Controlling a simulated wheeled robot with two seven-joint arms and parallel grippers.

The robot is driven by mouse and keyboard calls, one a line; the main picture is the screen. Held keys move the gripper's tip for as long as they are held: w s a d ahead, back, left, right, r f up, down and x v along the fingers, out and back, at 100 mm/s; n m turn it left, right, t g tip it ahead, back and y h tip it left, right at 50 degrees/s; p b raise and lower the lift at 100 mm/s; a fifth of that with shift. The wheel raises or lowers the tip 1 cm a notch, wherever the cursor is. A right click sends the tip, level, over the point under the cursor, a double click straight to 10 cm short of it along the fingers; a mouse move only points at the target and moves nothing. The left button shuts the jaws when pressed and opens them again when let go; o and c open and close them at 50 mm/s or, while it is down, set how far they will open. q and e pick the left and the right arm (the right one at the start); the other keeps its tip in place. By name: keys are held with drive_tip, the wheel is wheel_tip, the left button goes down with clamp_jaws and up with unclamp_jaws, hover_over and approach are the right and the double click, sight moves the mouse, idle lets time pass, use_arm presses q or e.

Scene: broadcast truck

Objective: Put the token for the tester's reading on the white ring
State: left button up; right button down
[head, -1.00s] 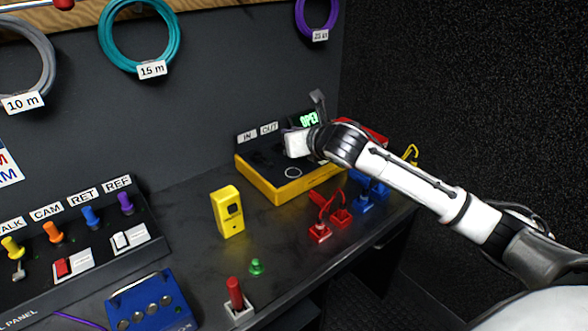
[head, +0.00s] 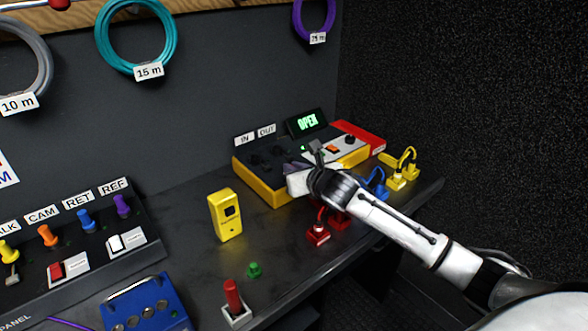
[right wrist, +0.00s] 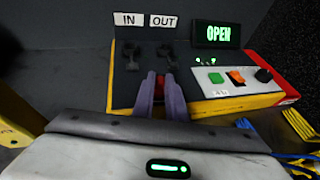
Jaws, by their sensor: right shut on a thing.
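The tester is a yellow-sided box (head: 268,192) with a dark top, against the back wall. Its display (head: 307,122) reads OPEN in green, also in the right wrist view (right wrist: 217,34). My right gripper (right wrist: 160,84) is low over the tester's front part, its fingers shut on a small red piece (right wrist: 159,88), probably a token, mostly hidden between them. In the head view the white gripper body (head: 299,183) hides the fingertips. The white ring is hidden behind the gripper in both current views. A green token-like piece (head: 254,270) stands on the bench. My left gripper is not in view.
A yellow handheld device (head: 226,214) stands left of the tester. A red peg in a white base (head: 235,307) and a blue box (head: 145,305) are at the front.

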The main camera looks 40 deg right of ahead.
drive_tip(key=shift+f, duration=0.2)
drive_tip(key=c, duration=1.8)
unclamp_jaws()
drive_tip(key=shift+o, duration=0.2)
drive_tip(key=shift+r, duration=0.15)
drive_tip(key=shift+r, duration=0.15)
drive_tip(key=v, duration=1.2)
drive_tip(key=shift+p, duration=0.3)
